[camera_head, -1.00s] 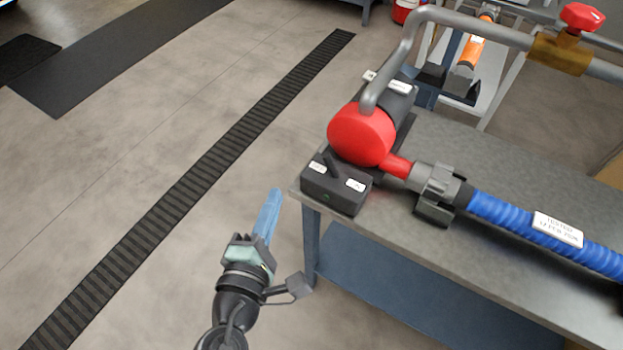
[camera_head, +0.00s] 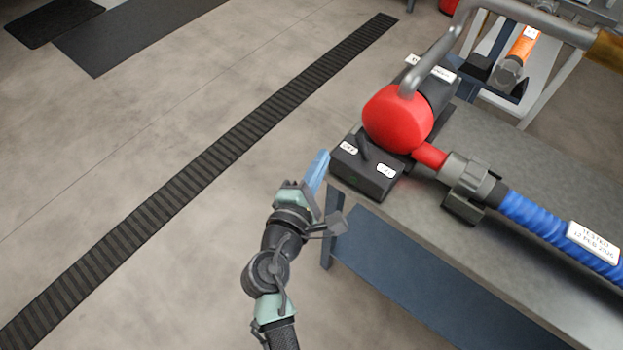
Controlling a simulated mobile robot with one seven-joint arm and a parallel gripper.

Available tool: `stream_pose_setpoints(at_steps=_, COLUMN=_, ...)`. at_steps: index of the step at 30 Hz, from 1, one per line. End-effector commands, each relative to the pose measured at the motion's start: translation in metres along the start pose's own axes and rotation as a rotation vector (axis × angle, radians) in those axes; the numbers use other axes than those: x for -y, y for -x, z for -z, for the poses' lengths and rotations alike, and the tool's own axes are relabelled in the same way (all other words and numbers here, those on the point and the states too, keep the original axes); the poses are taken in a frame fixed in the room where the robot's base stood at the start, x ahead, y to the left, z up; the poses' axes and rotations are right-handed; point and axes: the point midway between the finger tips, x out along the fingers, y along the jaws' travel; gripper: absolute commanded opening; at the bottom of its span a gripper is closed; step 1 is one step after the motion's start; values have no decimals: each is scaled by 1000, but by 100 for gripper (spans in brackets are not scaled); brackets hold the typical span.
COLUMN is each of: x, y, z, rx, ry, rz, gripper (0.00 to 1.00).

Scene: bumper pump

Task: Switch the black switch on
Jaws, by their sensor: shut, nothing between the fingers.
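The black switch (camera_head: 364,149) is a short dark lever on top of a black box (camera_head: 362,178) at the near left corner of the grey table. The lever tilts up and left, toward the white label (camera_head: 349,148) on the box's left side. A second white label (camera_head: 386,170) is on the right side; the print on both is too small to read surely. My gripper (camera_head: 322,158) has blue fingers, shut and empty. Its tips are just left of the box in the picture, apart from the lever; whether they touch the box I cannot tell.
A red pump (camera_head: 397,118) with a grey pipe (camera_head: 437,62) stands right behind the switch box. A blue hose (camera_head: 545,222) runs right along the grey table (camera_head: 432,212). A blue lower shelf (camera_head: 430,275) lies beneath. The floor to the left is open.

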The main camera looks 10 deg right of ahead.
Motion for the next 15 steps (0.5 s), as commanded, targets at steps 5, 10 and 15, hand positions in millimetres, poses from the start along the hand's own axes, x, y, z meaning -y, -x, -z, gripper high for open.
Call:
stream_pose_setpoints(at_steps=5, x=-1, y=-22, z=-16, rx=3, ry=-1, rz=3, gripper=0)
stream_pose_setpoints(at_steps=10, x=-1, y=-27, z=-33, rx=0, ry=-2, rz=1, gripper=0)
stream_pose_setpoints(at_steps=15, x=0, y=-28, z=-39, rx=-1, ry=-1, rz=0, gripper=0)
